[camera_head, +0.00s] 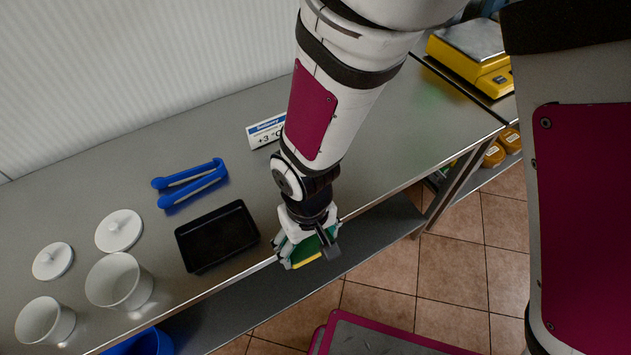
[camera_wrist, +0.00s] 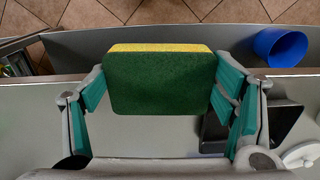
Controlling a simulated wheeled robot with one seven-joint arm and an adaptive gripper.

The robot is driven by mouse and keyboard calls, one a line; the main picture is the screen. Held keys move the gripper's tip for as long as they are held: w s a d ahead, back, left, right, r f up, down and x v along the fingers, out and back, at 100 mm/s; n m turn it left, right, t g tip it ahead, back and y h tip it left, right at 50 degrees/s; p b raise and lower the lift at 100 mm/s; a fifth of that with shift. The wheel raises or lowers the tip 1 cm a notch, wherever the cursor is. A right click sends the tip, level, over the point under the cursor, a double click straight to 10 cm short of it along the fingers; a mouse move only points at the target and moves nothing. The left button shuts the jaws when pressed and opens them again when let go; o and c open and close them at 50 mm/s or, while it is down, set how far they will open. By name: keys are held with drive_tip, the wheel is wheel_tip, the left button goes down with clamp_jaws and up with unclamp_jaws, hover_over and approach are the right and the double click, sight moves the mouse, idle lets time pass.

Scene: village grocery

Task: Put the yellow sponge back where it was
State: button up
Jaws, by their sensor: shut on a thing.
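The sponge is yellow with a dark green scouring face. In the wrist view the sponge (camera_wrist: 160,82) sits between the teal pads of my gripper (camera_wrist: 160,90), which is shut on it at both ends. In the head view my gripper (camera_head: 307,250) is at the front edge of the steel counter (camera_head: 365,165), right of the black tray. A green and yellow part of the sponge (camera_head: 305,255) shows under the fingers; the rest is hidden. I cannot tell whether it touches the counter.
A black tray (camera_head: 217,237), blue tongs (camera_head: 190,183), white cups (camera_head: 118,281), white lids (camera_head: 119,231) and a small sign (camera_head: 265,131) stand on the counter. A lower shelf (camera_head: 370,240) holds a blue container (camera_head: 140,343). A yellow scale (camera_head: 470,55) is at the far right.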

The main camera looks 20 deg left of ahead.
drive_tip(key=shift+s+a, duration=0.2)
drive_tip(key=shift+s, duration=0.55)
drive_tip(key=shift+a+n, duration=0.15)
drive_tip(key=shift+n, duration=0.15)
drive_tip(key=w+a+b, duration=0.1)
drive_tip(key=w+b, duration=0.1)
drive_tip(key=w, duration=0.3)
drive_tip(key=w+a+f+b, duration=0.1)
drive_tip(key=w+b, duration=0.2)
drive_tip(key=w, duration=0.2)
drive_tip(key=w+a+b, duration=0.1)
drive_tip(key=w+b, duration=0.2)
drive_tip(key=w, duration=0.2)
drive_tip(key=shift+w+a+f, duration=0.1)
drive_tip(key=shift+a+f, duration=0.15)
drive_tip(key=shift+f, duration=0.05)
drive_tip(key=shift+f+b, duration=1.15)
drive_tip(key=shift+f, duration=0.5)
drive_tip(key=shift+f, duration=0.15)
drive_tip(key=o, duration=1.3)
